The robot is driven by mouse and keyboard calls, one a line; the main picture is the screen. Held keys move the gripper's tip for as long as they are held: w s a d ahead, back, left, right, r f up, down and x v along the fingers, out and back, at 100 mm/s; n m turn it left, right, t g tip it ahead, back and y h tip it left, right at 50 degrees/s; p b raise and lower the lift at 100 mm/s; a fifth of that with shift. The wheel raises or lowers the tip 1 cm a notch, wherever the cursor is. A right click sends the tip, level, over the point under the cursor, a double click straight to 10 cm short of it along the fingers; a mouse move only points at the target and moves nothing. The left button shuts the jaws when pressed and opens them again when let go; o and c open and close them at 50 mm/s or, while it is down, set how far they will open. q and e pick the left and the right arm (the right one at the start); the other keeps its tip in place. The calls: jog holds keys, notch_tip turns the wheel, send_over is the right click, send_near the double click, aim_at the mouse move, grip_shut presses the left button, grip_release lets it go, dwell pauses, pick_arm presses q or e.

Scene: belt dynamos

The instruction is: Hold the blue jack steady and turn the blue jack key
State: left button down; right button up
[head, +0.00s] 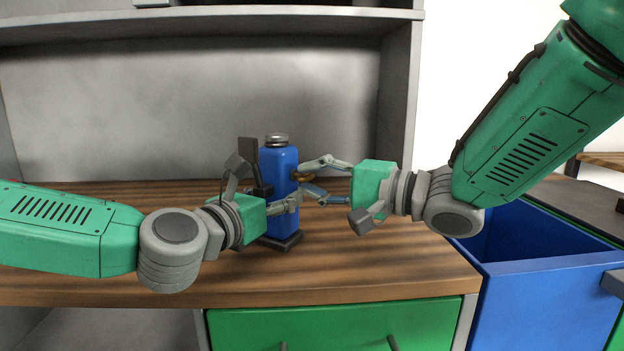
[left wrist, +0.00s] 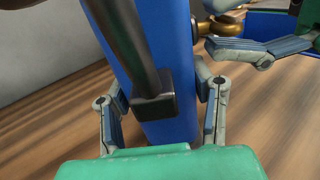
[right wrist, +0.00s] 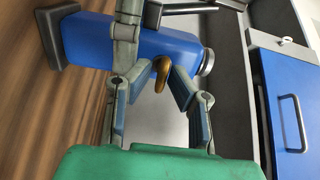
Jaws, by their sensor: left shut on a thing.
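The blue jack (head: 280,190) stands upright on its dark base on the wooden worktop, with a grey cap on top and a dark handle on its left side. My left gripper (head: 275,204) is shut on the jack, one finger on each side of its body; this shows in the left wrist view (left wrist: 163,105). The brass jack key (head: 297,176) sticks out of the jack's right face and shows between my right fingers in the right wrist view (right wrist: 162,72). My right gripper (head: 318,179) is open, its fingers spread above and below the key.
A grey cabinet back (head: 200,100) stands behind the worktop (head: 400,265). A blue open bin (head: 550,300) is at the right. Green drawers (head: 330,325) sit below the front edge. The worktop around the jack is mostly clear.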

pick_arm(q)
jog(key=shift+a, duration=0.1)
pick_arm(e)
grip_shut()
pick_arm(q)
jog(key=shift+w, duration=0.1)
pick_arm(e)
jog(key=shift+d+f+n, duration=0.1)
jog(key=shift+f+n, duration=0.05)
jog(key=shift+n, duration=4.3)
jog(key=shift+d+f+n, duration=0.1)
jog(key=shift+f+n, duration=0.05)
jog(key=shift+n, duration=4.3)
